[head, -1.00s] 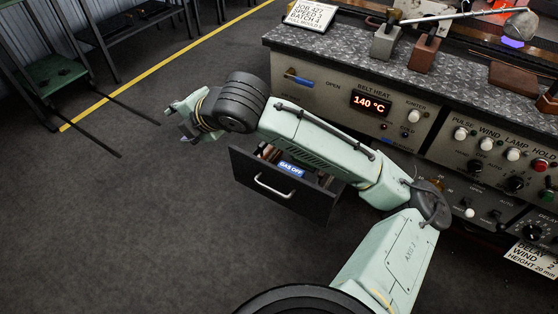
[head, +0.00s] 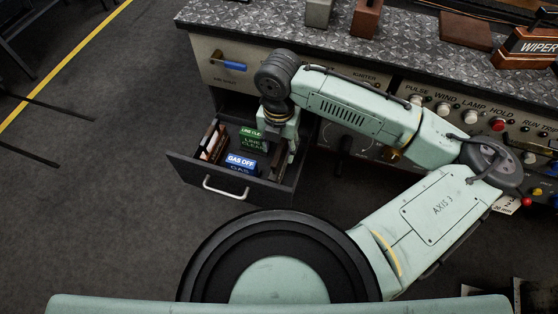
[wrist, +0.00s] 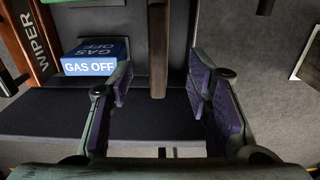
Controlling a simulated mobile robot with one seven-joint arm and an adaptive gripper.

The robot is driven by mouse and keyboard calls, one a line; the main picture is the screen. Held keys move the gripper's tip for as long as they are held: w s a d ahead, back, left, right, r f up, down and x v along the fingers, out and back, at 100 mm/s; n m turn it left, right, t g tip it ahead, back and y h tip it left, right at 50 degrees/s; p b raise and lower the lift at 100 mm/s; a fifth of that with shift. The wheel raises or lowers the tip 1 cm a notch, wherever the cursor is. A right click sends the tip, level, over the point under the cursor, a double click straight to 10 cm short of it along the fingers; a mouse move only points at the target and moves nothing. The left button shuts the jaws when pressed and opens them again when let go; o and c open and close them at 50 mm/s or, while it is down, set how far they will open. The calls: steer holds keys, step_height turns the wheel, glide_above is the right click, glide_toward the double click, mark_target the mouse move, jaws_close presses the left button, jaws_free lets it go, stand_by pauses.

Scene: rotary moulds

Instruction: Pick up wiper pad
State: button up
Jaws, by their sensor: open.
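A wood-edged dark piece lettered WIPER (wrist: 35,42) stands at the left in the wrist view. It matches the brown upright piece (head: 211,140) at the left inside the open drawer (head: 240,188) in the head view. My gripper (head: 280,150) points down over the right part of the drawer; its fingertips are partly hidden in the head view. In the wrist view my gripper (wrist: 165,88) is open, with purple pads apart. A narrow brown bar (wrist: 157,50) shows between the fingers, apart from both pads; I cannot tell what it is.
A blue GAS OFF block (head: 241,162) and a green LINE CLEAN block (head: 252,139) are in the drawer. The drawer walls are close around my gripper. A wooden WIPER holder (head: 530,48) stands on the bench (head: 240,14).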

steer(key=shift+w+f+p, duration=0.2)
steer(key=shift+f+p, duration=0.15)
steer(key=shift+f, duration=1.4)
steer(key=shift+w+f+p, duration=0.2)
steer(key=shift+f+p, duration=0.1)
steer(key=shift+f, duration=1.45)
steer(key=shift+c, duration=0.5)
jaws_close()
